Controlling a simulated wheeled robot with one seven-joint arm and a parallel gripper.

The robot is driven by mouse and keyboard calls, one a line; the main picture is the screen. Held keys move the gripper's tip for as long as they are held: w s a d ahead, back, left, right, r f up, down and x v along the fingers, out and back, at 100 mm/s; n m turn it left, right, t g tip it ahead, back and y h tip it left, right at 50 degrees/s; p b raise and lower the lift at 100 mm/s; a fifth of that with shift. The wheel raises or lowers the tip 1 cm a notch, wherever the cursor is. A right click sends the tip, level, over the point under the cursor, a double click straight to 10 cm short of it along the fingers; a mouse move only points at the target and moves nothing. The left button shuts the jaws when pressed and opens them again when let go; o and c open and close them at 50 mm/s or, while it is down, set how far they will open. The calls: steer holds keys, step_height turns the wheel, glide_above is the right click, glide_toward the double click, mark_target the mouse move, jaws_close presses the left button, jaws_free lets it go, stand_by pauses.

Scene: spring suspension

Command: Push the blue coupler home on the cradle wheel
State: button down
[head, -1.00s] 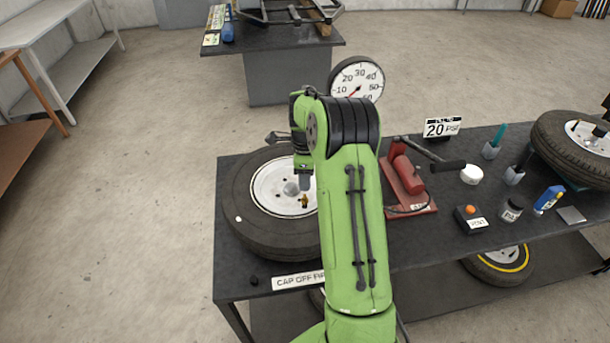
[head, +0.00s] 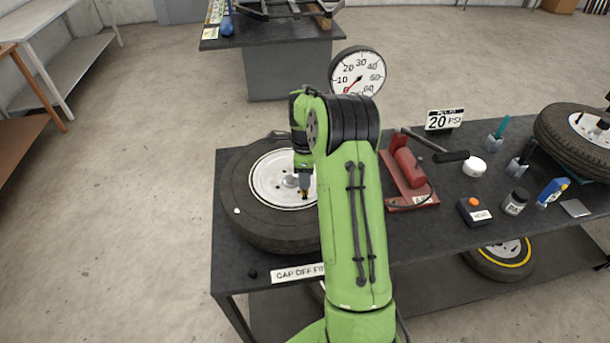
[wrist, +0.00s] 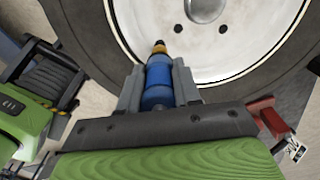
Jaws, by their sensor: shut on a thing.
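The cradle wheel (head: 245,212), a black tyre on a white rim, lies flat on the dark bench in the head view; its rim (wrist: 215,62) fills the upper wrist view. My gripper (wrist: 158,84) is shut on the blue coupler (wrist: 158,92), a blue cylinder between the grey fingers. A brass collar with a small dark tip (wrist: 159,47) lies in line with the coupler's far end, over the rim. Whether the coupler is fully seated on the valve cannot be told. In the head view my gripper (head: 303,180) points down over the rim, right of the hub.
A red pump (head: 408,170) stands right of my arm, near a round gauge (head: 357,74) and a 20 PSI sign (head: 444,119). A button box (head: 474,212), dark jar (head: 515,201) and second wheel (head: 572,140) sit further right. A lettered label (head: 297,273) lies at the front edge.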

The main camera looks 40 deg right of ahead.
steer(key=shift+f+b, duration=0.65)
steer(key=shift+f, duration=0.25)
steer(key=c, duration=0.7)
jaws_free()
step_height(320, 180, up, 7)
steer(key=p, duration=0.5)
steer(key=shift+r, duration=0.15)
